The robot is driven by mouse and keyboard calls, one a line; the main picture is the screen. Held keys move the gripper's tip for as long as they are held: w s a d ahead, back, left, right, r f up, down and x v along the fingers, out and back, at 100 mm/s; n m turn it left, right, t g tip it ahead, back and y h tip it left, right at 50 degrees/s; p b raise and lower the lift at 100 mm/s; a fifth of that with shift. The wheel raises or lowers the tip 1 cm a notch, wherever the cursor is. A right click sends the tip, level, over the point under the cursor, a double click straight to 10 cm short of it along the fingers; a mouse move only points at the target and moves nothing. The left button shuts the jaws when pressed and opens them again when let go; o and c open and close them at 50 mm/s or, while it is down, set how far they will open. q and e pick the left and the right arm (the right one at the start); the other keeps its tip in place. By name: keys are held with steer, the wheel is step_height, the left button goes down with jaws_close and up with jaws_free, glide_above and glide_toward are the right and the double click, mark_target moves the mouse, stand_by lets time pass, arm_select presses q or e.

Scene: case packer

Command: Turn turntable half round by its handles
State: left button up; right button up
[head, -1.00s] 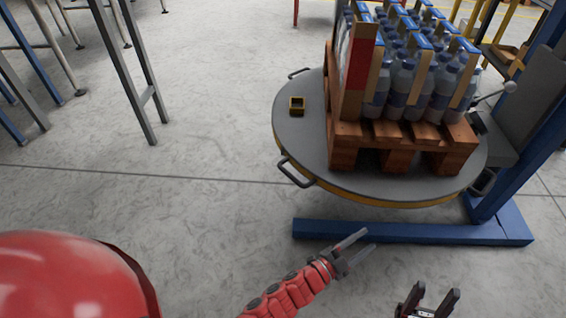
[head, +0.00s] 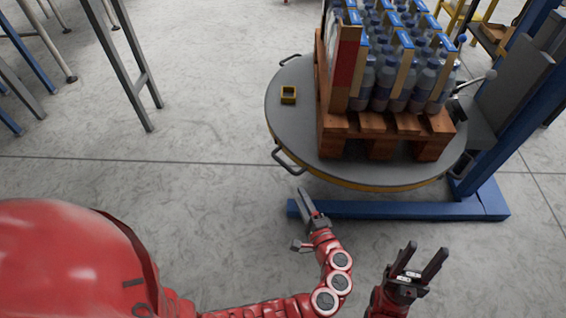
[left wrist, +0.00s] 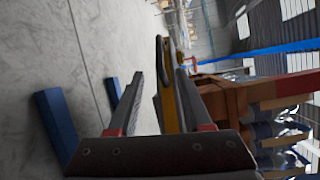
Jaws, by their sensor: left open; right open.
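The turntable (head: 295,125) is a round grey plate with a yellow rim, carrying a wooden pallet of bottles (head: 400,125). A dark bar handle (head: 284,163) juts from its near-left rim, another handle (head: 289,60) from its far-left rim. My left gripper (head: 305,198) is open and empty, just short of the near-left handle. In the left wrist view, that handle (left wrist: 160,52) and the yellow rim (left wrist: 171,110) appear between the open fingers (left wrist: 160,75), beyond the tips. My right gripper (head: 428,250) is open and empty, lower right, apart from the turntable.
A blue floor beam (head: 400,209) and blue post (head: 515,120) stand at the turntable's near and right sides. A small yellow-and-black block (head: 288,95) sits on the plate. Metal legs (head: 125,65) stand at the upper left.

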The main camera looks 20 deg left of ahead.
mark_target(283, 163)
arm_select(q)
steer(key=b+x, duration=0.2)
steer(key=x, duration=1.3)
steer(key=shift+w+a, duration=0.1)
steer(key=shift+w, duration=0.1)
steer(key=shift+f, duration=0.1)
jaws_close()
stand_by(0.5)
